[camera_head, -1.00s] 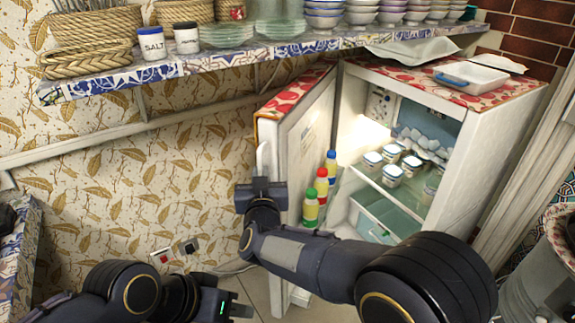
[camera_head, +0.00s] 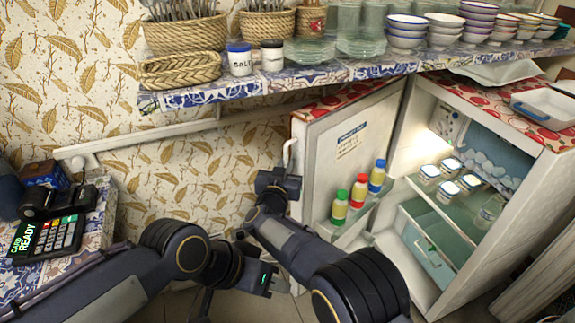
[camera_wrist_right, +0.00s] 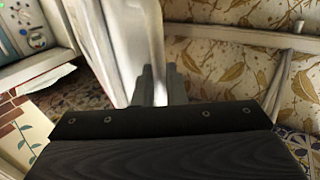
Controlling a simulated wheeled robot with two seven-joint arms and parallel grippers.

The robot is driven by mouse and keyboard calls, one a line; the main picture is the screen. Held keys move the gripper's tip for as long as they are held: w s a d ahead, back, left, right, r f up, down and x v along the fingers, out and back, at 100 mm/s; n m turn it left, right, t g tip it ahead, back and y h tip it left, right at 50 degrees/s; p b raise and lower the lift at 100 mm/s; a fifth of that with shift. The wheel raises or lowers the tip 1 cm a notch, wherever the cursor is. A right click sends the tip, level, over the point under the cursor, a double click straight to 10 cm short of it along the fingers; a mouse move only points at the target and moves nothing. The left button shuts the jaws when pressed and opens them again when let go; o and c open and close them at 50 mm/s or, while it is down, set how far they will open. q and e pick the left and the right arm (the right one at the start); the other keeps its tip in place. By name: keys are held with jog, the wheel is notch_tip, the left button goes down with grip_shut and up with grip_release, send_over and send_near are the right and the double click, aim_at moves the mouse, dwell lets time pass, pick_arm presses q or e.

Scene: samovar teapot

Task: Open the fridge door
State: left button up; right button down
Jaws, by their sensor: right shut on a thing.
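The fridge (camera_head: 505,115) is white with a red patterned top, and its lit inside shows. Its door (camera_head: 340,150) stands wide open to the left, with its inner face and bottle shelf in view. The white door handle (camera_head: 289,152) is on the door's outer left edge. My right gripper (camera_head: 280,180) is shut on the handle; the right wrist view shows the fingers (camera_wrist_right: 155,88) around the handle (camera_wrist_right: 155,45) beside the door (camera_wrist_right: 105,45). My left gripper (camera_head: 265,282) is below, in front of the door and apart from it; its finger gap is unclear.
Several bottles (camera_head: 358,190) stand in the door, and jars (camera_head: 450,185) on the fridge shelf. A wall shelf (camera_head: 310,76) with baskets and bowls runs above. A card terminal (camera_head: 50,235) sits on the counter at left. My two arms are close together.

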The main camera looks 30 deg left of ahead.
jog(key=shift+r, duration=0.1)
jog(key=c, duration=1.6)
grip_release()
jog(key=shift+w+d, duration=0.1)
